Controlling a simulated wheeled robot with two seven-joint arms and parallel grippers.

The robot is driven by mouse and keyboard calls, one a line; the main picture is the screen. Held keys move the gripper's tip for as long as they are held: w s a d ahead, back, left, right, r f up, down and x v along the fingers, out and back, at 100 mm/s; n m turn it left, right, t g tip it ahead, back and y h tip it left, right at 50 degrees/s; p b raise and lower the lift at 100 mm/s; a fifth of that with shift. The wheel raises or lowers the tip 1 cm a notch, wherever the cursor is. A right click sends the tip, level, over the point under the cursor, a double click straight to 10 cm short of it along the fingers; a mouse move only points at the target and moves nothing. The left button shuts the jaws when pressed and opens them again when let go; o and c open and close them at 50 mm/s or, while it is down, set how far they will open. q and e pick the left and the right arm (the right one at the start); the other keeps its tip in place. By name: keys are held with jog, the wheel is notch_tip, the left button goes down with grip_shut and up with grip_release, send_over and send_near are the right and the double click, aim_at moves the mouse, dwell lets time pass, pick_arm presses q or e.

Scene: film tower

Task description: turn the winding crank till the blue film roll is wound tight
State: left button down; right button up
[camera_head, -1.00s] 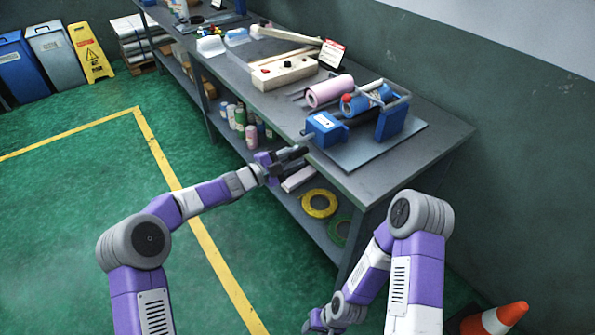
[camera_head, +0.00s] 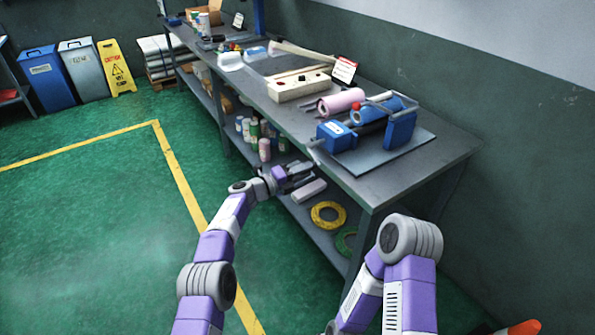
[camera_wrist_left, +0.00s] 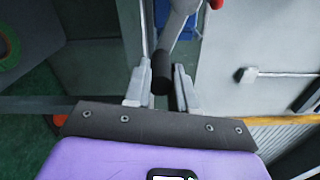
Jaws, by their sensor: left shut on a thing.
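The blue film roll (camera_head: 364,110) sits in the blue winder (camera_head: 400,128) on the bench, its wound tightness too small to judge. The crank arm (camera_wrist_left: 178,28) shows grey in the left wrist view, ending in a black handle (camera_wrist_left: 161,72). My left gripper (camera_head: 303,172) is beside the bench's front edge, below the winder's blue box (camera_head: 336,136). In the left wrist view its fingers (camera_wrist_left: 160,88) are shut on the black handle, one on each side. My right arm (camera_head: 408,280) hangs at the lower right, its gripper out of view.
A pink roll (camera_head: 342,102) and a cream control box (camera_head: 300,85) stand left of the winder on the bench (camera_head: 425,165). The lower shelf holds bottles (camera_head: 264,150) and a yellow tape ring (camera_head: 328,214). An orange cone (camera_head: 525,328) stands at lower right. The green floor at left is clear.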

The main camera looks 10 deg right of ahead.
pick_arm(q)
jog(key=shift+w+f+m, duration=0.2)
jog(key=shift+f+m, duration=0.2)
jog(key=shift+m, duration=0.2)
jog(key=shift+a, duration=0.1)
jog(key=c, duration=0.9)
grip_release()
jog(key=p+v, duration=0.2)
jog(key=v, duration=0.5)
jog(key=shift+s+a+p, duration=0.1)
jog(key=shift+a+p, duration=0.15)
jog(key=shift+p, duration=0.05)
